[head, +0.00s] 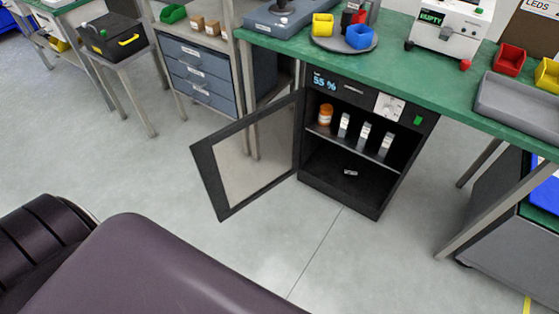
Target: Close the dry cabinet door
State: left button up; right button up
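The black dry cabinet (340,192) stands on the floor under the green workbench. Its display reads 55 %. Its door (246,155), a dark frame around a clear pane, is hinged on the cabinet's left side and stands wide open, swung out to the left. On the inner shelf are an orange bottle (325,114) and several white-and-grey items (365,133). A small light item (350,172) lies on the cabinet floor. Neither of my grippers shows in the head view.
The green workbench (440,100) above holds coloured bins and a white device (452,27). A blue-grey drawer unit (200,78) stands behind the door to the left. Grey floor in front of the cabinet is clear. A grey cart (510,235) is at the right.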

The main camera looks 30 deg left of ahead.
aim_at(201, 151)
jog(key=j+z, duration=0.3)
jog(key=j, duration=0.2)
jog(key=j+z, duration=0.35)
jog(key=j, duration=0.15)
jog(key=k+j+z, duration=0.15)
jog(key=j+z, duration=0.15)
jog(key=j, duration=0.15)
jog(key=k+j, duration=0.1)
jog(key=j, duration=0.3)
jog(key=k+j+z, duration=0.1)
jog(key=j, duration=0.3)
jog(key=k+j, duration=0.15)
jog(key=j, duration=0.25)
jog(key=k+j, duration=0.15)
jog(key=j, duration=0.25)
jog(key=k+j+z, duration=0.1)
jog(key=j, duration=0.25)
jog(key=k+j, duration=0.2)
jog(key=j, duration=0.2)
jog(key=k+j, duration=0.65)
jog(key=k, duration=0.2)
